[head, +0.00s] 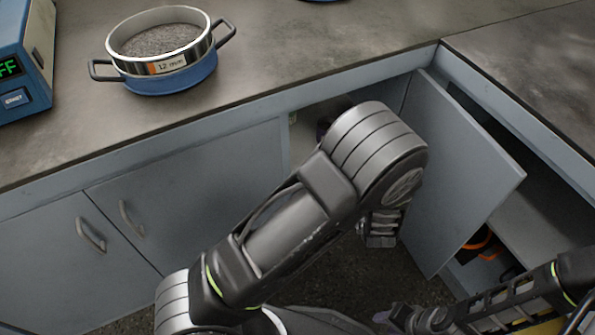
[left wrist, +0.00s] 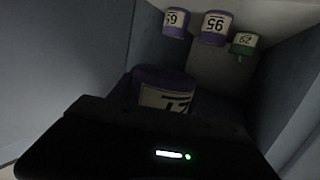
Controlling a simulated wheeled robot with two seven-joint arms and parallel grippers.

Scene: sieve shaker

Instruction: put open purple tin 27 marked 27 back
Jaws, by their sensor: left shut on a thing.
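The purple tin 27 (left wrist: 165,78) is at the middle of the left wrist view, its white label partly cut off by the dark gripper housing. My left gripper (left wrist: 163,103) is shut on this tin; its fingers are mostly hidden. In the head view my left arm reaches down into the open cupboard, and I cannot make out its fingers there. The tin's open top cannot be made out. My right gripper (head: 402,318) is low at the right in the head view, away from the tin; its jaw opening is unclear.
In the left wrist view two purple tins (left wrist: 176,22) (left wrist: 215,28) and a green tin (left wrist: 244,43) stand on the cupboard floor beyond. The open cupboard door (head: 455,170) stands to the right. A sieve (head: 160,50) sits on the counter (head: 290,50).

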